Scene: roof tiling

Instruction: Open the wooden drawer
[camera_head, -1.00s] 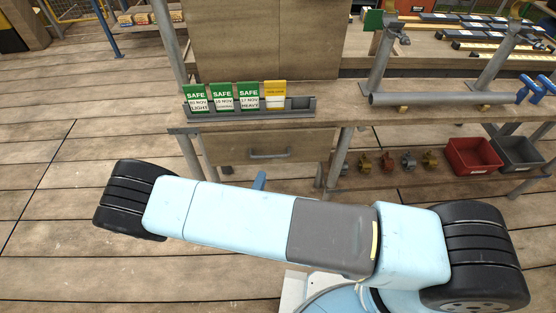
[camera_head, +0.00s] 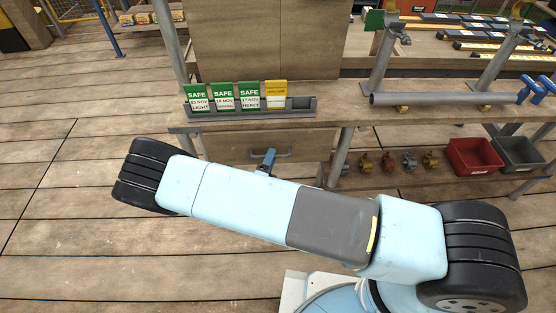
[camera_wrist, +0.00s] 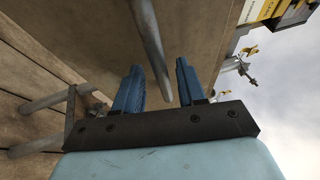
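The wooden drawer (camera_head: 228,148) sits under the bench top in the head view, its front looking flush and closed. Its grey bar handle (camera_head: 284,155) is partly covered by my gripper (camera_head: 267,160), of which only a blue tip shows above my arm. In the wrist view my gripper (camera_wrist: 159,85) is open, its two blue fingers apart. A grey bar (camera_wrist: 152,50) runs between the fingers in that picture. It may be the handle, but I cannot tell for sure or see any contact.
A rack (camera_head: 225,113) with green and yellow tags stands on the bench above the drawer. A grey bench leg (camera_head: 340,158) is right of the drawer. Metal fittings, a red bin (camera_head: 474,157) and a grey bin (camera_head: 520,154) sit on the lower shelf.

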